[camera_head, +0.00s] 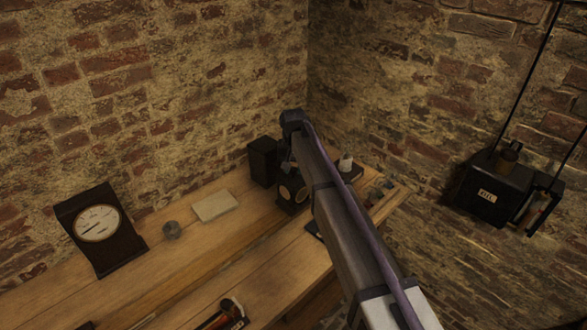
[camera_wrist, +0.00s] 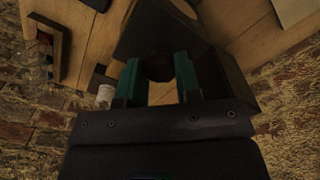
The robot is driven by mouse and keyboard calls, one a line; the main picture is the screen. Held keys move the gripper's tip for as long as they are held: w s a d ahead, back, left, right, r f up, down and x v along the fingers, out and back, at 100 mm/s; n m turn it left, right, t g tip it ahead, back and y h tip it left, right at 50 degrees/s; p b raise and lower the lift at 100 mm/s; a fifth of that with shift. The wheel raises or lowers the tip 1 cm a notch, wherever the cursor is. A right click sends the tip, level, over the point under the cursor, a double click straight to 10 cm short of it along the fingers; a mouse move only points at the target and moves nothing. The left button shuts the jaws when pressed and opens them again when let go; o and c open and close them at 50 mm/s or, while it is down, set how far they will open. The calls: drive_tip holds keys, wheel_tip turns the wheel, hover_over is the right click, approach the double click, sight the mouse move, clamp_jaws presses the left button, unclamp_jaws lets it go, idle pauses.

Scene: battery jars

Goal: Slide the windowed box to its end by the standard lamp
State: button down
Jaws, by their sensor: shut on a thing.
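A dark box with pale round windows (camera_head: 291,194), which looks like the windowed box, stands on the wooden bench beside a plain dark box (camera_head: 262,160). My gripper (camera_head: 288,165) is just above it, partly hidden by my arm. In the wrist view, my gripper's two teal fingers (camera_wrist: 158,62) close on a dark rounded part at the top of the dark box (camera_wrist: 155,30). A small white-topped object on a dark base (camera_head: 345,163) stands to the right, behind my arm; I cannot tell whether it is the standard lamp.
A black wall box (camera_head: 490,190) hangs on the right brick wall. The bench's right end is near.

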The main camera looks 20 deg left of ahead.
drive_tip(key=shift+w, duration=0.2)
drive_tip(key=c, duration=0.8)
unclamp_jaws()
drive_tip(key=shift+w+d, duration=0.1)
drive_tip(key=shift+d, duration=0.1)
drive_tip(key=shift+r, duration=0.1)
drive_tip(key=shift+a+r+p, duration=0.1)
drive_tip(key=shift+r+p, duration=0.25)
drive_tip(key=shift+p, duration=0.15)
wheel_tip(320, 180, up, 10)
drive_tip(key=p, duration=1)
